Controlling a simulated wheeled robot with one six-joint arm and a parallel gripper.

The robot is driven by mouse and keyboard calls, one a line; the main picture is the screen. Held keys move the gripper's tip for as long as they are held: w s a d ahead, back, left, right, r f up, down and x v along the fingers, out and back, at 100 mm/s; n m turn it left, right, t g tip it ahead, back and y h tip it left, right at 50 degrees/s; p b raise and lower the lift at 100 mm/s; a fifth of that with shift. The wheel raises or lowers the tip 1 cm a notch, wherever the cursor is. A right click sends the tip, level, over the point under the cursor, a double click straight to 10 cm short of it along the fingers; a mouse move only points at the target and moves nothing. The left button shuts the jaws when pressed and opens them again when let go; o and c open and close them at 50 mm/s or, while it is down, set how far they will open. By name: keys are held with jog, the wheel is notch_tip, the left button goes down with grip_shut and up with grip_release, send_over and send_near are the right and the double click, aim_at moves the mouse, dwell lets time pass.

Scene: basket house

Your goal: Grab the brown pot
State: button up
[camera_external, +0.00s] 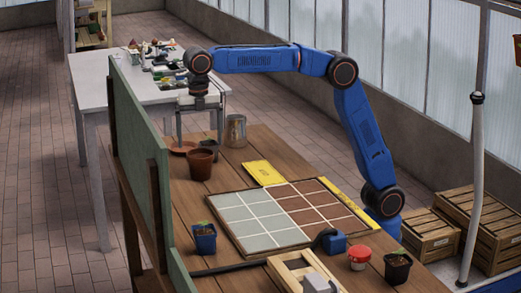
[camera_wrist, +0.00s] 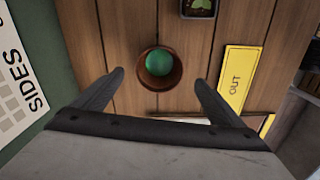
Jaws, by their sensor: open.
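The brown pot (camera_external: 200,166) stands upright on the wooden table, left of the tiled board. In the wrist view its rim (camera_wrist: 165,87) shows from above, with a green ball (camera_wrist: 159,62) inside. My gripper (camera_external: 200,130) is above and slightly behind the pot in the external view. In the wrist view my gripper (camera_wrist: 159,78) is open and empty, its two fingers spread on either side of the pot in the picture. The fingers appear above the pot and not touching it.
A green upright board (camera_external: 140,150) edges the table's left side. A blue pot with a seedling (camera_external: 204,238) stands in front.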

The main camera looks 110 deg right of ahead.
aim_at(200, 155)
jog(key=shift+f, duration=3.3)
jog(key=c, duration=1.2)
